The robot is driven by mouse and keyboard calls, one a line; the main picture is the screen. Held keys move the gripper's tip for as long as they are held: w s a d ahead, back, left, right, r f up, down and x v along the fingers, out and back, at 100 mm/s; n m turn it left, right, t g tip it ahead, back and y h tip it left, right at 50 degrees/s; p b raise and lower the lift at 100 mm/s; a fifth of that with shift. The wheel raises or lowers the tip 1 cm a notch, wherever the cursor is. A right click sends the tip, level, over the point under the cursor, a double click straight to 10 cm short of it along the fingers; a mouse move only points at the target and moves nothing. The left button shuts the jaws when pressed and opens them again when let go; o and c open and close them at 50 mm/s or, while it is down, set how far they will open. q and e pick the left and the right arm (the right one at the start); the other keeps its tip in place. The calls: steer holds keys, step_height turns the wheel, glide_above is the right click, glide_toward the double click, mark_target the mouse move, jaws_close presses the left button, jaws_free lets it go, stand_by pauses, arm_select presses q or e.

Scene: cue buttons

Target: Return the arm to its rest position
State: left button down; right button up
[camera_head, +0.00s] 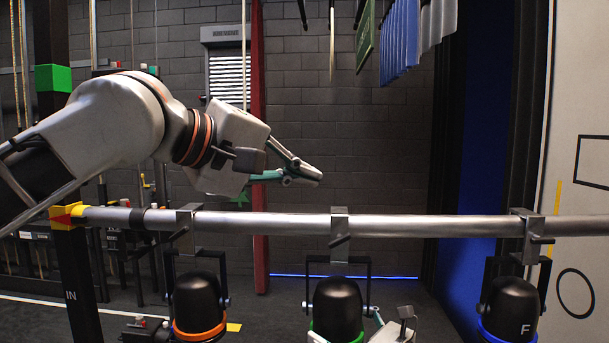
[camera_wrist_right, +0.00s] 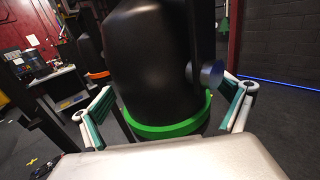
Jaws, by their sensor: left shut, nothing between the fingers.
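My left gripper (camera_head: 303,176) is shut and empty, raised just above the horizontal metal pipe (camera_head: 270,226) in the head view. Its arm reaches in from the left. My right gripper (camera_wrist_right: 167,95) is open in the right wrist view, its teal-lined fingers wide apart on either side of a black lamp with a green ring (camera_wrist_right: 165,130). I cannot tell whether they touch it. In the head view this lamp (camera_head: 338,300) hangs in the middle under the pipe. My right gripper shows only in part at the bottom edge beside it.
A black lamp with an orange ring (camera_head: 197,300) hangs at left, and one with a blue ring and an F (camera_head: 512,300) at right. A yellow bracket (camera_head: 68,216) holds the pipe's left end. Blue cloths (camera_head: 400,40) hang at top.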

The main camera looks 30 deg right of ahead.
mark_target(358, 333)
steer(key=shift+s, duration=0.1)
steer(key=shift+v, duration=5.6)
steer(key=shift+s+d, duration=0.15)
steer(key=shift+s, duration=0.15)
